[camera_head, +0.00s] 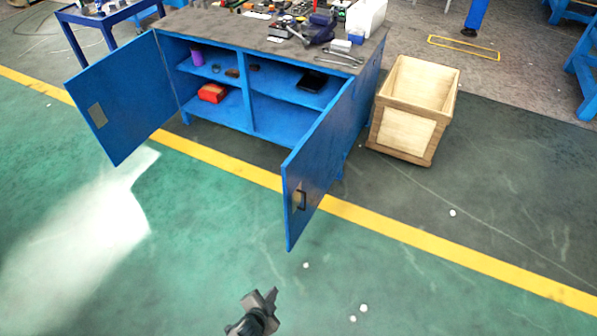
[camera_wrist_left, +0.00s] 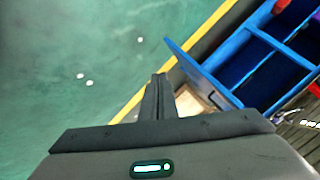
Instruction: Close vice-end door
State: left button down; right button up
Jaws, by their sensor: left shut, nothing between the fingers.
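The blue cabinet under the workbench (camera_head: 250,48) has both doors swung open. The right door (camera_head: 318,160) is at the end nearer a dark blue shape that looks like a vice (camera_head: 316,32). This door stands out towards me and has a dark handle (camera_head: 302,199) near its free edge. The left door (camera_head: 122,100) is also wide open. My left gripper (camera_head: 267,299) is shut and empty, low in the head view, in front of the right door and apart from it. In the left wrist view the shut fingers (camera_wrist_left: 158,90) show beside a blue door (camera_wrist_left: 200,68). My right gripper is not in view.
A wooden crate (camera_head: 402,134) stands right of the cabinet. Inside the cabinet are a red box (camera_head: 212,93) and a purple cup (camera_head: 197,57). Small white bits (camera_head: 364,308) lie on the green floor. The floor before the cabinet is otherwise clear.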

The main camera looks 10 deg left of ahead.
pick_arm(q)
jog(key=w+d+r+m+t+b, duration=0.2)
jog(key=w+r+m, duration=0.1)
jog(key=w+r, duration=0.45)
jog(key=w+d+r+m+t+b, duration=0.2)
jog(key=w+d+r+t+b, duration=0.1)
jog(key=w+r, duration=0.45)
jog(key=w+d+r+m+t+b, duration=0.1)
jog(key=w+r+m, duration=0.1)
jog(key=r, duration=0.5)
jog(key=w+d+r+m+t+b, duration=0.1)
jog(key=w+r+t, duration=0.1)
jog(key=r, duration=0.5)
jog(key=shift+w+m+h, duration=0.4)
jog(key=shift+w, duration=0.3)
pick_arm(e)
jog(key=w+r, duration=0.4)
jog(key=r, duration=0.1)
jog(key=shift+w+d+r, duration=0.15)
pick_arm(q)
jog(key=shift+d+f, duration=0.1)
